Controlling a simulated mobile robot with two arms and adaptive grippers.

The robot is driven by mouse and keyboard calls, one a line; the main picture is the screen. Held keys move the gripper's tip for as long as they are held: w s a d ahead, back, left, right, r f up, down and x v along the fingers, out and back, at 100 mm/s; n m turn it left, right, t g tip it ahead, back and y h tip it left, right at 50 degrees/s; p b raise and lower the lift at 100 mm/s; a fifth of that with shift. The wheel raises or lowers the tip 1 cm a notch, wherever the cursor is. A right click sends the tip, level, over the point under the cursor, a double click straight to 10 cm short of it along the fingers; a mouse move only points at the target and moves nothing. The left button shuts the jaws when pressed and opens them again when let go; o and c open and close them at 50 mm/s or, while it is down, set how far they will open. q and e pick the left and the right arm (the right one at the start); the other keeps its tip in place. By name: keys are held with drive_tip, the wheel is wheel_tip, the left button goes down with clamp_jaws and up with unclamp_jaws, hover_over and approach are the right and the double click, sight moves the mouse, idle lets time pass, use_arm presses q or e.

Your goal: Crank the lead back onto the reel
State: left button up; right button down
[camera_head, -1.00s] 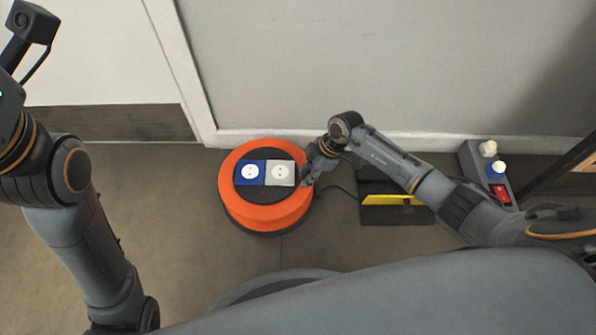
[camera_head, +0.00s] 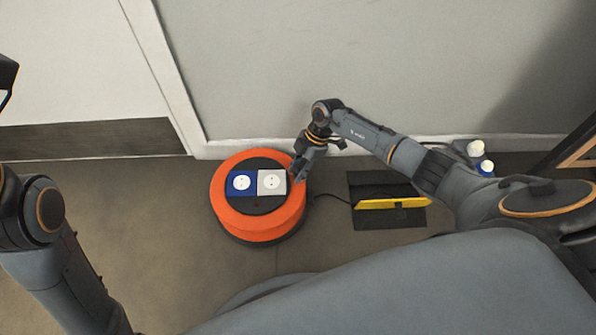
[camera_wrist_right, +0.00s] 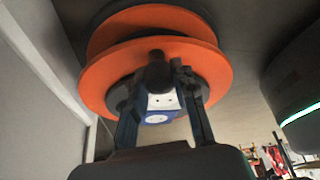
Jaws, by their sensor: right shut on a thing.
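The orange cable reel (camera_head: 258,225) lies flat on the floor near the wall, with a blue and a grey socket on its dark hub. My right gripper (camera_head: 299,172) is at the reel's upper right edge. In the right wrist view, my right gripper (camera_wrist_right: 160,84) is shut on a dark crank knob (camera_wrist_right: 157,73) that stands on the reel's face; the orange reel (camera_wrist_right: 105,80) is behind it. The thin black lead (camera_head: 332,195) runs from the reel's right side to a dark floor box with a yellow flap. My left gripper is out of view.
The dark floor box (camera_head: 375,218) with its yellow flap (camera_head: 385,204) lies right of the reel. White and blue-and-white plugs (camera_head: 476,149) stand at the right, partly behind my right arm. The wall (camera_head: 300,70) is close behind the reel. The floor left of the reel is clear.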

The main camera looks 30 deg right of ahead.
drive_tip(key=c, duration=1.1)
unclamp_jaws()
drive_tip(key=shift+o, duration=0.2)
drive_tip(key=shift+r, duration=0.1)
drive_tip(key=v, duration=1.1)
drive_tip(key=shift+d+r, duration=0.25)
drive_tip(key=shift+r, duration=0.1)
drive_tip(key=shift+c, duration=0.4)
